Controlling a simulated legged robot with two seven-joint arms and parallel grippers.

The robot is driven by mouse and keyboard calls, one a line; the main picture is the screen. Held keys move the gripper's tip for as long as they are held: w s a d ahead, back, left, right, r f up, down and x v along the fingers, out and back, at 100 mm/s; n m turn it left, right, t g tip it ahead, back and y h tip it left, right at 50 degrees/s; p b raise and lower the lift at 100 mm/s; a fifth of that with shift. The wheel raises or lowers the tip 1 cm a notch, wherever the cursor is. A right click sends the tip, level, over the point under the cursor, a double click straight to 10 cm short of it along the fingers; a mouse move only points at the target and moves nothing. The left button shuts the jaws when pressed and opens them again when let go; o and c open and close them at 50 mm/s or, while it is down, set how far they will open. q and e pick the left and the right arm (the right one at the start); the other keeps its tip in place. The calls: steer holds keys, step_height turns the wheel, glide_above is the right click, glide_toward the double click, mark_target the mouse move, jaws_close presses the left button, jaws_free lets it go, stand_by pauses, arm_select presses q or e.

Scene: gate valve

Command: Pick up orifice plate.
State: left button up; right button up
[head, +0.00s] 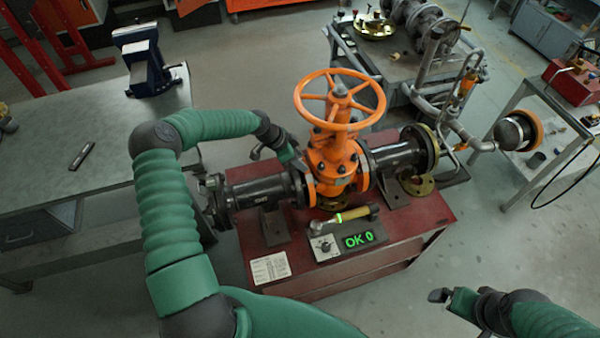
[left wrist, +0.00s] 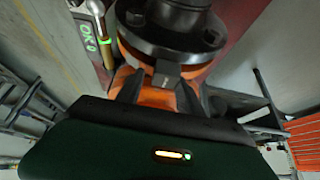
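The orange gate valve (head: 335,160) with its handwheel stands in a dark pipe run on the red bench. My left gripper (head: 297,162) reaches down at the joint between the left pipe flange and the valve. In the left wrist view its two dark fingers (left wrist: 160,95) stand apart, either side of a small grey tab (left wrist: 168,76) at the edge of the black flange (left wrist: 175,38). This tab may belong to the orifice plate; the plate's disc is hidden. I cannot tell whether the fingers touch the tab. My right gripper (head: 450,298) is at the lower right, away from the bench.
A control box (head: 348,240) with a green "OK 0" display and a yellow-handled tool sit on the red bench (head: 330,280) in front of the valve. A paper label (head: 270,268) lies front left. A grey workbench (head: 60,160) with a vise (head: 145,62) stands left.

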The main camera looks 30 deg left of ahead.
arm_select(q)
steer(key=shift+d, duration=0.15)
steer(key=shift+c, duration=2.3)
steer(key=shift+a, duration=0.3)
steer(key=shift+c, duration=1.3)
steer(key=shift+s+a+f, duration=0.1)
steer(key=shift+a, duration=0.3)
jaws_close()
steer(key=shift+s+a+f, duration=0.1)
steer(key=shift+a+f, duration=0.05)
steer(key=shift+a, duration=0.25)
steer(key=shift+d, duration=0.55)
steer(key=shift+a, duration=0.3)
arm_select(e)
steer(key=shift+a, duration=0.35)
arm_select(q)
steer(key=shift+d, duration=0.2)
arm_select(e)
steer(key=shift+d, duration=0.2)
